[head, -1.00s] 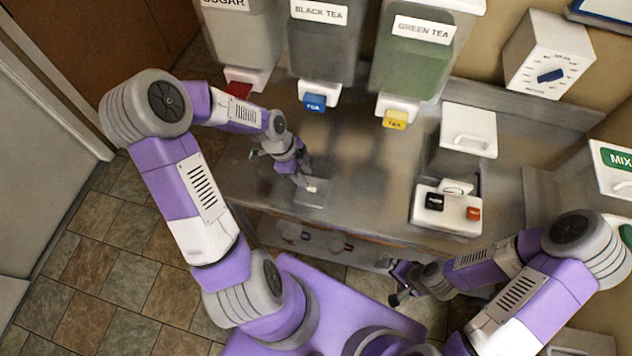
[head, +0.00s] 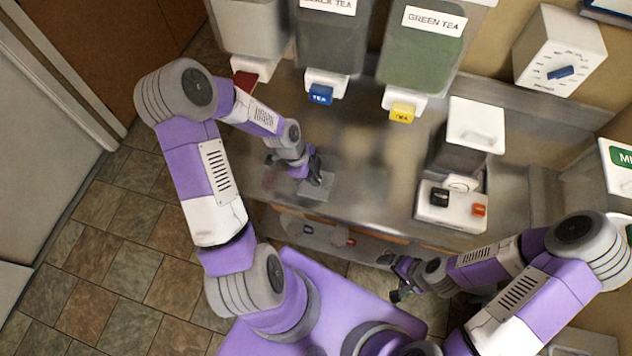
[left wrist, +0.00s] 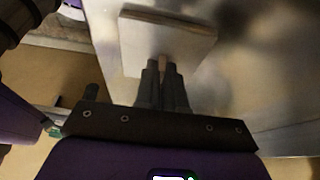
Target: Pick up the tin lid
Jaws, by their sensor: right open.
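The tin lid (head: 316,191), a flat pale square plate, lies at the bench's front edge in the head view. It fills the upper middle of the left wrist view (left wrist: 150,35), with a small brownish piece (left wrist: 164,68) between my fingertips. My left gripper (head: 316,172) is over the lid, pointing down. In the left wrist view its dark fingers (left wrist: 163,72) are close together, with that piece between them; it looks shut on the lid's grip. I cannot see the lid raised off the bench. My right gripper (head: 398,280) is open and empty in front of the bench.
Dispensers with a red tap (head: 245,84), a blue tap (head: 320,95) and a yellow tap (head: 402,112) stand behind the lid. A white-topped appliance (head: 452,205) with switches stands to the right. The bench (head: 375,200) between is clear.

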